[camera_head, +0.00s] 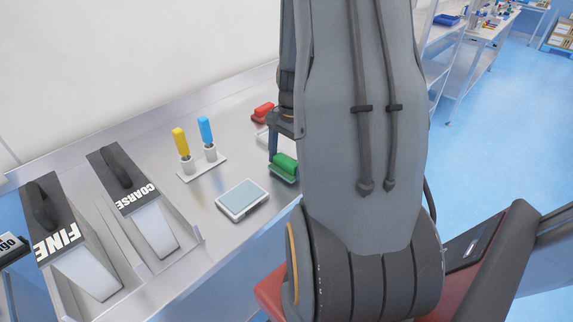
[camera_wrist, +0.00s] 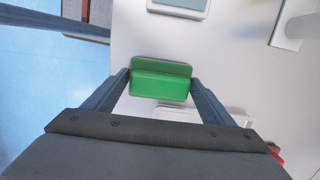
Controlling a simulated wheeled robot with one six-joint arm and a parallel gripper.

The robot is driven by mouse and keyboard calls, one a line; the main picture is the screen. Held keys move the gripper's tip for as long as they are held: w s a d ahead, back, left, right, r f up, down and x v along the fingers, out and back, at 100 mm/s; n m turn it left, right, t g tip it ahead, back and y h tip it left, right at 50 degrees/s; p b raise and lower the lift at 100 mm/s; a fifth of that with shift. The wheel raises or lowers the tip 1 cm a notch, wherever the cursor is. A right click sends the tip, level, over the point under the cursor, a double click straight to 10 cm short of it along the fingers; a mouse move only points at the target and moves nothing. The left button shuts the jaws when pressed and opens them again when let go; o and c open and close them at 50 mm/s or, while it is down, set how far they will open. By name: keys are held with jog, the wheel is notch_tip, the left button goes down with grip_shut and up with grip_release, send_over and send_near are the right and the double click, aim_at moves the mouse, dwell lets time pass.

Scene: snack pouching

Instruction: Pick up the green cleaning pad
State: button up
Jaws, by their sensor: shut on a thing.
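The green cleaning pad (camera_head: 284,167) is a small block with a raised green grip on top, near the right front edge of the metal bench. In the wrist view the green pad (camera_wrist: 161,80) sits between the two fingers of my gripper (camera_wrist: 161,84), which touch its left and right ends. My gripper (camera_head: 278,160) is shut on the pad. I cannot tell whether the pad is clear of the bench. My arm hides part of the gripper in the head view.
A red pad (camera_head: 263,112) lies behind the green one. A grey-topped device (camera_head: 242,200) is to the left. A yellow handle (camera_head: 181,142) and a blue handle (camera_head: 206,131) stand in a white holder. Trays marked COARSE (camera_head: 124,179) and FINE (camera_head: 50,217) fill the left.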

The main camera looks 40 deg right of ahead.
aim_at(286, 160)
notch_tip(286, 160, up, 9)
jog(key=shift+r+b, duration=0.2)
jog(key=shift+b, duration=0.8)
